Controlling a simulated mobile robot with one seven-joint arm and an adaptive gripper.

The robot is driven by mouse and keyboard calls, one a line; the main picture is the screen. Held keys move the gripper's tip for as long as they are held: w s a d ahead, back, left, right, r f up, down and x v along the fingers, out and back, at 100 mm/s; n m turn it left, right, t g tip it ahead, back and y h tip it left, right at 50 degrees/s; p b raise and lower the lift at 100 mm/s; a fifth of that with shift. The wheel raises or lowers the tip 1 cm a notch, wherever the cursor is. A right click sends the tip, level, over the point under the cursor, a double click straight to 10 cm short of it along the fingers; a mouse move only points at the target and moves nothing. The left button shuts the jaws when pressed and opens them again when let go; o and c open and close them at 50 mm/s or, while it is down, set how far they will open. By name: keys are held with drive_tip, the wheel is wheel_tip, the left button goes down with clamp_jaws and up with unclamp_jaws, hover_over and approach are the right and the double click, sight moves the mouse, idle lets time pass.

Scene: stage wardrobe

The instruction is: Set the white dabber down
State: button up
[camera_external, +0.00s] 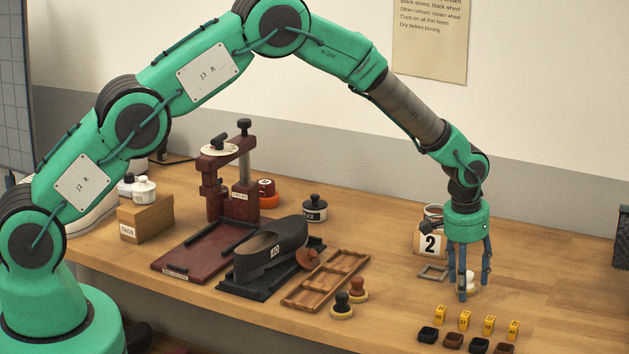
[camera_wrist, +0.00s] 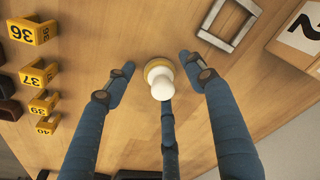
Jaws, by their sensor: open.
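The white dabber (camera_external: 472,284) has a white knob on a pale round base and stands upright on the wooden table at the right. It also shows in the wrist view (camera_wrist: 161,88), seen from above near the middle. My gripper (camera_external: 466,287) points straight down around the dabber, with its blue fingers spread. In the wrist view, my gripper (camera_wrist: 157,68) is open, with gaps visible between the two upper fingers and the dabber. The third finger lies below the knob in that view; whether it touches cannot be told.
A grey square frame (camera_external: 433,272) lies left of the dabber, with a box marked 2 (camera_external: 430,243) behind. Yellow number tags (camera_external: 464,320) and small dark cups (camera_external: 479,345) are in front. A black dabber (camera_external: 341,304), a brown one (camera_external: 357,289) and a wooden tray (camera_external: 327,280) are left.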

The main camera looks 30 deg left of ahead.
drive_tip(key=shift+r, duration=0.2)
wheel_tip(320, 180, up, 12)
drive_tip(key=s+p, duration=0.1)
drive_tip(key=shift+s+a, duration=0.35)
drive_tip(key=shift+f, duration=0.1)
idle(0.6)
